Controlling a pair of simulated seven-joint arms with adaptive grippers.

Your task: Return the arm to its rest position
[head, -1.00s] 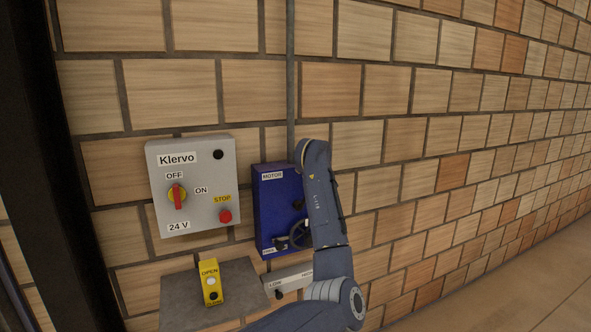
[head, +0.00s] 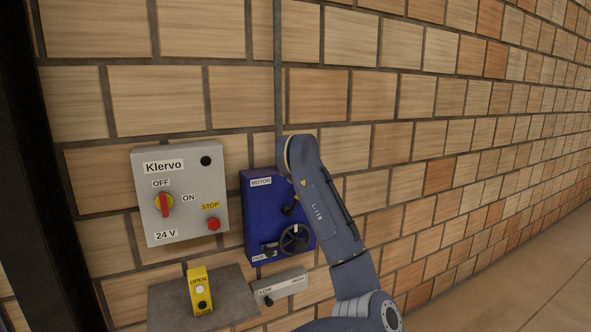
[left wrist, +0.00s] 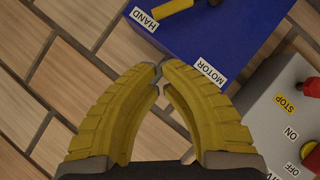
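My arm rises from the bottom of the head view, with its bent top in front of the right edge of the blue motor box (head: 262,218). No gripper shows in the head view. In the left wrist view, my left gripper (left wrist: 160,75) has its two yellow fingers curved together, tips meeting, with nothing seen between them. Beyond the fingertips is the blue box (left wrist: 225,25) with its MOTOR and HAND labels and part of a yellow lever (left wrist: 172,5). My right gripper is in neither current view.
A grey Klervo box (head: 185,225) with a red switch (head: 164,205) and a red STOP button (head: 213,224) is on the brick wall. Nearby are a black handwheel (head: 294,239), a yellow push-button box (head: 200,288) and a LOW/HIGH selector (head: 285,288). The wall at right is clear.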

